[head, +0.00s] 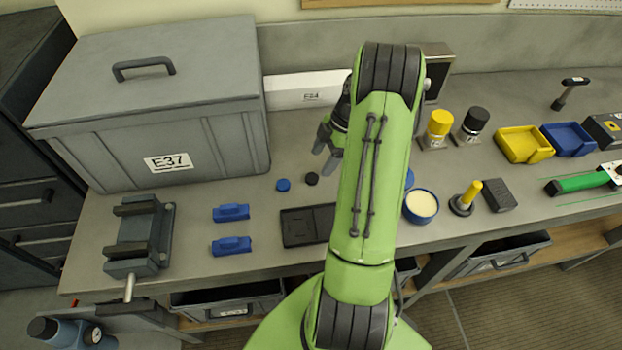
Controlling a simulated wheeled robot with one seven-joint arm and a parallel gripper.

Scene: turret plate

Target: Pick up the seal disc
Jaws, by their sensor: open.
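Two small round discs lie on the grey bench: a blue disc (283,185) and, just right of it, a black disc (312,178). The picture does not show for certain which one is the seal disc. My gripper (328,152) is open, its grey fingers pointing down above the bench, a little up and right of the black disc in the picture. Nothing shows between the fingers. My green arm hides part of the gripper and the bench behind it.
A large grey case (210,145) marked E37 stands at the left. A dark tray (302,226) and two blue blocks (231,212) lie nearer the front, beside a vise (140,235). A round tub (421,205) and yellow-knobbed piece (467,197) stand right of my arm.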

